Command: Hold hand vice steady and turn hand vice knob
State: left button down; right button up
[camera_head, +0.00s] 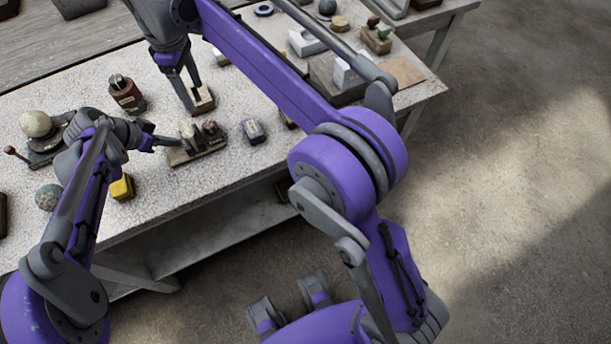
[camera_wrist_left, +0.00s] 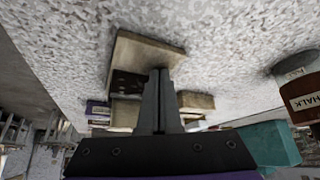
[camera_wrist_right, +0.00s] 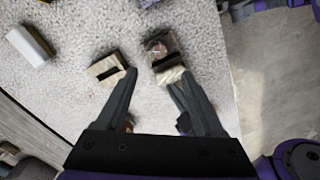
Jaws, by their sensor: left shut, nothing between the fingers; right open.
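No part is clearly recognisable as the hand vice or its knob. A small fixture with a cream and a brown block on a wooden base (camera_head: 196,150) may be it. My left gripper (camera_head: 160,142) is shut and empty at its left end; contact is unclear. In the left wrist view the shut fingers (camera_wrist_left: 160,75) cover part of a wooden piece (camera_wrist_left: 150,50). My right gripper (camera_head: 188,100) points down beside a small slotted wooden block (camera_head: 204,98). In the right wrist view its open fingers (camera_wrist_right: 157,76) are empty, with the slotted block (camera_wrist_right: 108,68) at left and a two-tone piece (camera_wrist_right: 164,55) between and beyond.
A dark stand with a red-ended lever (camera_head: 10,151) and a pale sphere (camera_head: 35,123) stand at far left. A brown jar (camera_head: 126,94), yellow block (camera_head: 122,188), greenish sphere (camera_head: 48,197) and purple box (camera_head: 253,131) are nearby. The table's front edge is close.

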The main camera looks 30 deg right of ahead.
aim_at(207, 124)
notch_tip(207, 124, down, 13)
jog(key=shift+r+m, duration=0.2)
jog(key=shift+m, duration=0.8)
jog(key=n, duration=0.2)
jog(key=shift+r+n, duration=0.1)
jog(key=shift+n, duration=0.2)
notch_tip(207, 124, up, 12)
jog(key=s+d+f+m+t, duration=0.3)
jog(key=s+d+m, duration=0.3)
jog(key=s+d, duration=0.6)
jog(key=s+d+f+m+t, duration=0.1)
jog(key=s+d+f+m, duration=0.1)
jog(key=s+f, duration=0.2)
jog(key=s+d+f+m, duration=0.2)
jog(key=s+f, duration=0.3)
jog(key=s, duration=0.5)
jog(key=shift+m+t, duration=0.4)
jog(key=shift+m, duration=0.3)
